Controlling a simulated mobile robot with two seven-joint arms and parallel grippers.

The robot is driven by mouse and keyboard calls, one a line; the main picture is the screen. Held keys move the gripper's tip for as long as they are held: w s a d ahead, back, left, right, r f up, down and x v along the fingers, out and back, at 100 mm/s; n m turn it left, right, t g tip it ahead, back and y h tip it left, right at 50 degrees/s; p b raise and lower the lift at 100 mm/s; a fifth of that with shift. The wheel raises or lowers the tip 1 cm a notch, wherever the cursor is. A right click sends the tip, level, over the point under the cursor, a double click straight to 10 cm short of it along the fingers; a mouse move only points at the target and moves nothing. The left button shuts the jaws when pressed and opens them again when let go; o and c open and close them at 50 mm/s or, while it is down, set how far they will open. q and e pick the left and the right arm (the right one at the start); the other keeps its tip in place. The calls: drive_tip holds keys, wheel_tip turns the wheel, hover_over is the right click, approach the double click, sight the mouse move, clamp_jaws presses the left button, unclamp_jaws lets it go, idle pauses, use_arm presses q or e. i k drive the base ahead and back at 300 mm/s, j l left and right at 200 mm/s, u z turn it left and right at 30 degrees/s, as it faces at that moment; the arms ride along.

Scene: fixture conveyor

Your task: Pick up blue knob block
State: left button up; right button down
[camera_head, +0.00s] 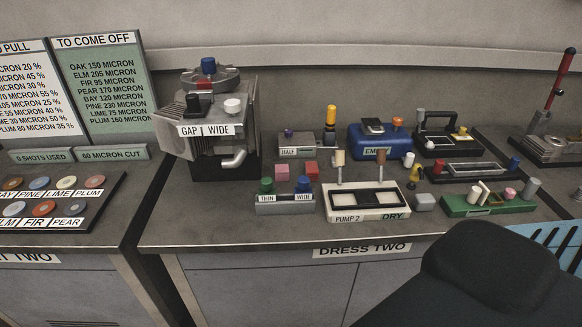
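Several things with blue parts show in the head view, and I cannot tell which one is the blue knob block. A grey block (286,208) labelled THIN and WIDE stands near the front edge of the bench, with a green knob (266,185) and a blue knob (304,187) on top. A blue box (379,141) with a dark top piece and an orange knob stands further back. Another blue knob (208,66) tops the grey machine labelled GAP and WIDE. A small blue piece (514,163) shows at the right. Neither of my grippers is in view.
Pink (282,172) and red (311,168) cubes stand behind that block. A green tray (490,209) is at right. A large dark shape (490,260) covers the lower right. The bench's front left is clear.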

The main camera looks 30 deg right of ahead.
sight(303, 192)
drive_tip(key=z, duration=1.15)
